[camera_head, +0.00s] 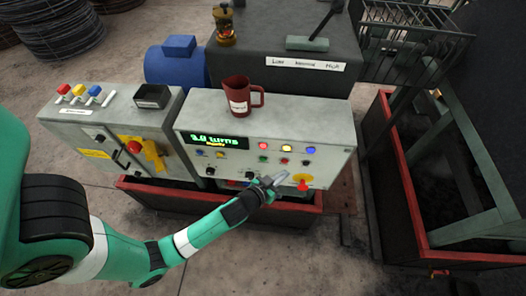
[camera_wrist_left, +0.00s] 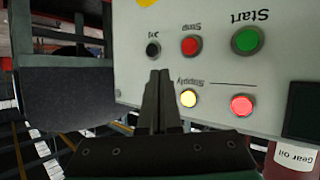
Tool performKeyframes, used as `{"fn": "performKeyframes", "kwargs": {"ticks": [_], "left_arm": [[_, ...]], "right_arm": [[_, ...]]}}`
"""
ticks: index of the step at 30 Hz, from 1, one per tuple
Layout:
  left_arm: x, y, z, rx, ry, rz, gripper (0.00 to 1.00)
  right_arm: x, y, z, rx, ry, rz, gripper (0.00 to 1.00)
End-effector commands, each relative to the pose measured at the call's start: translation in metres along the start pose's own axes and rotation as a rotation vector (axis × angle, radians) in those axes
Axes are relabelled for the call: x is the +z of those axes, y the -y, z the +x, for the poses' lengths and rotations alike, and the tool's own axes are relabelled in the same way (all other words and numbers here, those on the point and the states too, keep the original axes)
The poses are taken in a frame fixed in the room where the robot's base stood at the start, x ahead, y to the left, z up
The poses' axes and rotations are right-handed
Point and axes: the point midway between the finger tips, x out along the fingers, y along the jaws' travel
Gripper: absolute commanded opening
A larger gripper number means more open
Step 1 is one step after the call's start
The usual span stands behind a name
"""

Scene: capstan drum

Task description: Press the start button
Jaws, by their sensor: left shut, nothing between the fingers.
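The start button is a green round button (camera_wrist_left: 245,40) labelled "Start", upside down in the left wrist view. In the head view it is the left button (camera_head: 263,159) of the panel's lower row. The red stop button (camera_wrist_left: 191,45) and black jog button (camera_wrist_left: 152,49) sit beside it. My left gripper (camera_head: 282,178) is shut and empty in front of the panel, below the button rows in the head view. In the wrist view its fingertips (camera_wrist_left: 160,74) appear near the jog button, to the side of the start button; I cannot tell their distance from the panel. My right gripper is not in view.
Red and yellow lamps (camera_wrist_left: 188,97) lie near the fingers in the wrist view. A red emergency stop (camera_head: 303,186) is low on the panel (camera_head: 338,160). A second control box (camera_head: 60,115) is to the left.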

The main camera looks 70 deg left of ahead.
Motion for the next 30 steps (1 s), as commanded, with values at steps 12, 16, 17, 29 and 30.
{"fn": "performKeyframes", "kwargs": {"ticks": [12,16,17,29,30], "left_arm": [[0.07,0.048,-0.057,-0.096,0.2,0.031,0.0],[0.072,0.048,-0.057,-0.096,0.2,0.032,0.0],[0.071,0.048,-0.057,-0.096,0.2,0.032,0.0],[0.06,0.059,-0.043,-0.099,0.198,0.029,0.0],[0.058,0.062,-0.039,-0.1,0.198,0.028,0.0]], "right_arm": [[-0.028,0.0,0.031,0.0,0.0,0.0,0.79],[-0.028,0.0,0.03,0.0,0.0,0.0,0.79],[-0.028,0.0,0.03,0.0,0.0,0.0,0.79],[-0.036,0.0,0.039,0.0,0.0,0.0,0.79],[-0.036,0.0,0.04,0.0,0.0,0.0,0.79]]}}
